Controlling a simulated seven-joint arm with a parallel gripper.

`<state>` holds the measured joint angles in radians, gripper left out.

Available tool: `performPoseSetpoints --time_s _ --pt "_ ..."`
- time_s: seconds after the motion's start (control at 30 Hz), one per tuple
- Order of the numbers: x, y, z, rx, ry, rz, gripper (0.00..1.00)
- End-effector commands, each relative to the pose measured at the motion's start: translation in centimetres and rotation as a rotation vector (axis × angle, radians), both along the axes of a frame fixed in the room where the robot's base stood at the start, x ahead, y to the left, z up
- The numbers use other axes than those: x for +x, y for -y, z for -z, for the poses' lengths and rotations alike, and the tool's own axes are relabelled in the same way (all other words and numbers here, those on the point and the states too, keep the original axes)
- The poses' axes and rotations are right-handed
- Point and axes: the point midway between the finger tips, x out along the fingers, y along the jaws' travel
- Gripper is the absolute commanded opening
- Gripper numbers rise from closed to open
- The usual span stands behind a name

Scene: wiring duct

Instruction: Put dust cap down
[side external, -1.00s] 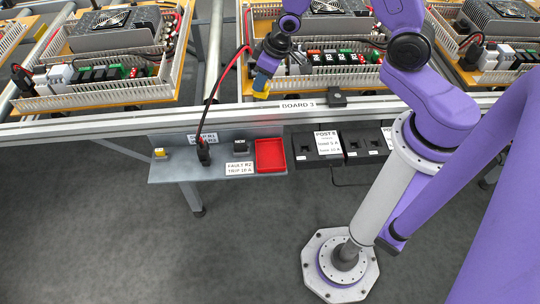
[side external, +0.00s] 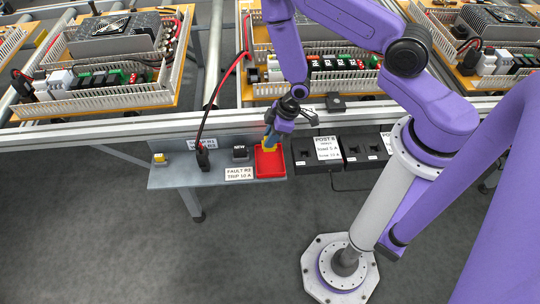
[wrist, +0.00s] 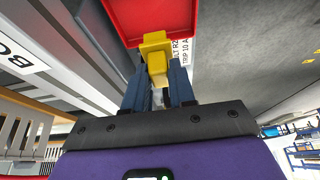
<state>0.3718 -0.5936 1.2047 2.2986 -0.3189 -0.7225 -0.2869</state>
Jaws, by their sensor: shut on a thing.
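The yellow dust cap (wrist: 156,58) is between the fingertips of my gripper (wrist: 156,88) in the wrist view. In the side view my gripper (side external: 270,140) points down over the red tray (side external: 260,173) on the grey shelf, and the yellow cap (side external: 270,149) shows at its tip, by the tray's back part. The red tray (wrist: 125,12) also shows beyond the cap in the wrist view. I cannot tell whether the cap touches the tray floor. The tray looks otherwise empty.
On the grey shelf (side external: 220,178) left of the tray are a black block labelled NEW (side external: 240,154), a black plug with a red cable (side external: 203,158) and a small yellow-topped piece (side external: 160,158). Black POST 8 boxes (side external: 352,150) stand right. The rail (side external: 150,122) runs behind.

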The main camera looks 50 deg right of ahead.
Motion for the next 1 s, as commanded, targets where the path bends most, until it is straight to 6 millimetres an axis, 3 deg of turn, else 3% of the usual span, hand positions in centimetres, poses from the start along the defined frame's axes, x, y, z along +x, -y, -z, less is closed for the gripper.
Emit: performPoseSetpoints --time_s 0.1,0.6,1.0 --pt "-0.1 0.1 1.7 0.0 -0.002 0.001 0.0" --pt "0.0 0.0 6.1 0.0 -0.001 0.002 0.0" --pt "0.0 0.0 6.8 0.0 0.0 0.002 0.0"
